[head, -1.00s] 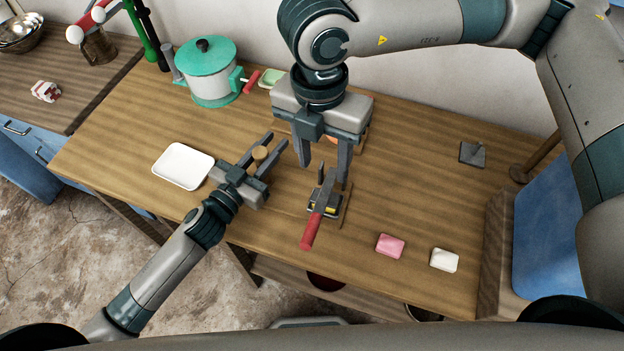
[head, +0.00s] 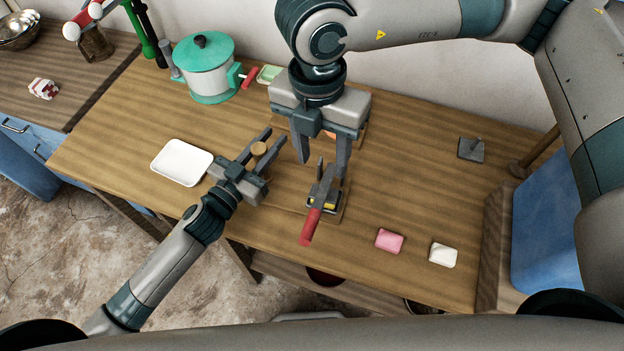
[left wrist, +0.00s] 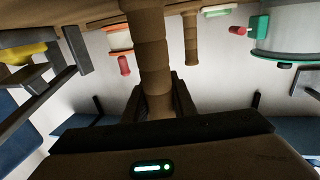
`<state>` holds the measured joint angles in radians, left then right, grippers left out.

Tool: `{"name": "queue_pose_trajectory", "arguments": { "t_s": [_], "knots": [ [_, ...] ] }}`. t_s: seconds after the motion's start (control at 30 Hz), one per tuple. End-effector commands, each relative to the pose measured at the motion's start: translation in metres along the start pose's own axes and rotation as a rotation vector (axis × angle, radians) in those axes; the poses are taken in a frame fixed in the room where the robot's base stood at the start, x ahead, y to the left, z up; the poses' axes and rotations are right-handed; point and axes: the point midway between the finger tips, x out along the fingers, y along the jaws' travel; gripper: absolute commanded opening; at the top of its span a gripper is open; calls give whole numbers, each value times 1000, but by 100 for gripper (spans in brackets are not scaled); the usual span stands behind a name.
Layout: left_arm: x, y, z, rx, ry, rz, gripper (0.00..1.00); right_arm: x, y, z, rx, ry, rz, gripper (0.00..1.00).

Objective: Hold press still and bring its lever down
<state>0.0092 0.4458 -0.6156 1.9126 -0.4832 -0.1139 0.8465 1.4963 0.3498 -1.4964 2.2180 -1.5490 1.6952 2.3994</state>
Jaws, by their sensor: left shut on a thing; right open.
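The press (head: 325,203) stands on the table, right of centre, with a grey and yellow body on a wooden base. Its grey lever has a red handle (head: 311,226) that points towards the table's front edge and looks raised. My left gripper (head: 276,138) is shut on an upright round wooden post (head: 259,148), left of the press. In the left wrist view the post (left wrist: 150,55) runs between the fingers; I cannot tell whether it is joined to the press. My right gripper (head: 323,168) points down, open and empty, over the press's far end. Its fingers partly hide what is behind.
A white tray (head: 182,163) lies left of my left gripper. A teal-lidded pot (head: 206,70) stands at the back. Pink (head: 389,240) and white (head: 443,255) blocks lie right of the press. A grey plate (head: 471,149) lies farther right. The table between is clear.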

Motion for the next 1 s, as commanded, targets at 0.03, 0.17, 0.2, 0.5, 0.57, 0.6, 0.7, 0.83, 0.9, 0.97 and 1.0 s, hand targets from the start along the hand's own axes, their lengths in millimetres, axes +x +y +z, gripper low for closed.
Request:
{"name": "queue_pose_trajectory", "arguments": {
  "t_s": [0.03,0.17,0.2,0.5,0.57,0.6,0.7,0.83,0.9,0.97,1.0],
  "knots": [
    [0,-1,0,1,0,-1,0,0,0,0,0,0,0,45],
    [0,-1,0,1,0,-1,0,0,0,0,-1,1,0,29],
    [0,-1,0,1,0,-1,0,1,0,-1,-2,4,0,19],
    [0,-1,0,1,0,-1,0,14,-2,-16,-80,110,11,0],
    [0,-1,0,1,0,-1,0,18,-2,-21,-104,143,16,0],
    [0,-1,0,0,0,-1,0,20,-3,-24,-120,164,20,0],
    [0,-1,0,0,0,-1,0,24,-3,-30,-154,208,31,0],
    [0,-1,0,0,0,-1,0,27,-4,-35,-180,239,40,0],
    [0,-1,0,0,0,-1,0,28,-4,-35,-185,244,43,0],
    [0,-1,0,0,0,-1,0,28,-4,-35,-186,245,43,0],
    [0,-1,0,0,0,-1,0,27,-4,-35,-186,244,43,0]
  ]
}}
